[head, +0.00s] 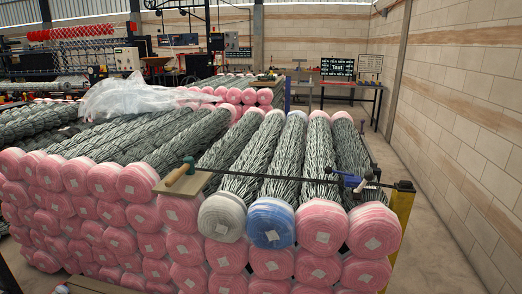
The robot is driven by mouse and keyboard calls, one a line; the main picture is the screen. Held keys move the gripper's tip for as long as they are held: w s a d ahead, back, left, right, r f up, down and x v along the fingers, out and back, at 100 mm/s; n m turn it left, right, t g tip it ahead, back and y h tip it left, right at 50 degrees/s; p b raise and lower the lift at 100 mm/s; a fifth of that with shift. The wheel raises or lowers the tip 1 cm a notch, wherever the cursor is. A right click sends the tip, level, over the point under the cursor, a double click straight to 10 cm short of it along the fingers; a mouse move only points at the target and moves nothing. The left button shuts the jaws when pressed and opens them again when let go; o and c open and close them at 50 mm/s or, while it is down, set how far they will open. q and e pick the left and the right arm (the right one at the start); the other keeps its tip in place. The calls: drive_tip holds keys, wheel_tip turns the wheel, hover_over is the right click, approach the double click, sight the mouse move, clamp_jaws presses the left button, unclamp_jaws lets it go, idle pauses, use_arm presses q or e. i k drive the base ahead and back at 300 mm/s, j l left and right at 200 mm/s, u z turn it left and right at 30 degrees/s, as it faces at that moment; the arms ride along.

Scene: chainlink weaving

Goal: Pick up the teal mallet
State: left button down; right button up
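The teal mallet (188,161) lies at the left front of the stacked wire rolls, with a short teal head and a tan wooden handle (177,175) pointing down-left. It appears to rest on a flat brown board (179,207) on top of the pink-ended rolls. The left end of a long dark bar meets the view near the mallet's head; I cannot tell if they touch. Neither of my grippers can be made out in the head view.
The dark bar (270,174) crosses the rolls toward a yellow post (401,212) at right. A blue clamp-like tool (363,183) sits near its right end. Blue-ended (270,222) and white-ended (222,217) rolls lie in front. Plastic sheeting (140,97) covers rolls behind. Floor (430,245) is clear at right.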

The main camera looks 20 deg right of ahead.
sight(188, 167)
drive_tip(key=i+l, duration=0.15)
drive_tip(key=i, duration=0.15)
drive_tip(key=i+l+u, duration=0.2)
drive_tip(key=u, duration=0.15)
drive_tip(key=i+l+u, duration=0.4)
